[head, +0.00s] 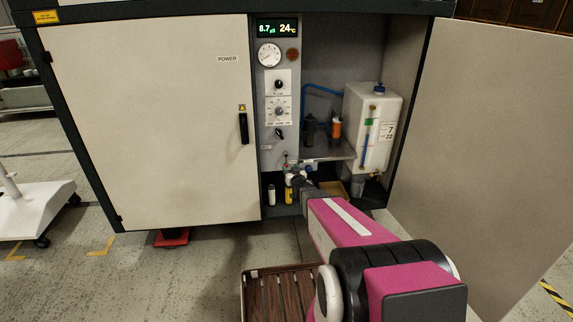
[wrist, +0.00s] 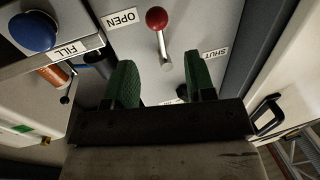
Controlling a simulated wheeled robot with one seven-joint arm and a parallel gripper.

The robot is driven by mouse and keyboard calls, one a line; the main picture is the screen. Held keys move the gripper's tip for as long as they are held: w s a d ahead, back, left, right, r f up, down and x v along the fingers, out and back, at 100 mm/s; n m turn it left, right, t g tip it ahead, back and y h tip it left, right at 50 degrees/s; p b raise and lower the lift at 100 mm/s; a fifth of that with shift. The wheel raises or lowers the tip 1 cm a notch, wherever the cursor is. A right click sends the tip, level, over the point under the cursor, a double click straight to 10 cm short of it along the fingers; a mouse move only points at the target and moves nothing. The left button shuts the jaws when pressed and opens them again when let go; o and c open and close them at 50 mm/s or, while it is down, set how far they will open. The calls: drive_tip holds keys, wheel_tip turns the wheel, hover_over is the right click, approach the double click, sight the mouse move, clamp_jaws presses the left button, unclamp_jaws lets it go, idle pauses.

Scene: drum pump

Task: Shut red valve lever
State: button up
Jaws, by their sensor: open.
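The red valve lever (wrist: 157,19) has a round red knob on a metal rod and sits on a light panel in the wrist view. It points up and slightly left in the picture, between the OPEN label (wrist: 121,18) and the SHUT label (wrist: 215,53), with its knob closer to OPEN. My gripper (wrist: 160,64) is open, its two green fingers apart and empty. The rod's lower end shows between the fingertips; the knob is above them in the picture. I cannot tell whether the fingers touch the rod. In the head view the lever is too small to make out clearly.
A blue knob (wrist: 34,32) and a FILL label (wrist: 70,47) are left of the lever. In the head view, a white tank (head: 372,120) stands inside the open cabinet. The open door (head: 490,140) stands to the right; the left door (head: 160,120) is closed.

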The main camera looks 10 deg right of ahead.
sight(286, 165)
drive_tip(key=w, duration=0.4)
drive_tip(key=w+a, duration=0.1)
drive_tip(key=w, duration=0.1)
drive_tip(key=shift+w, duration=0.1)
clamp_jaws()
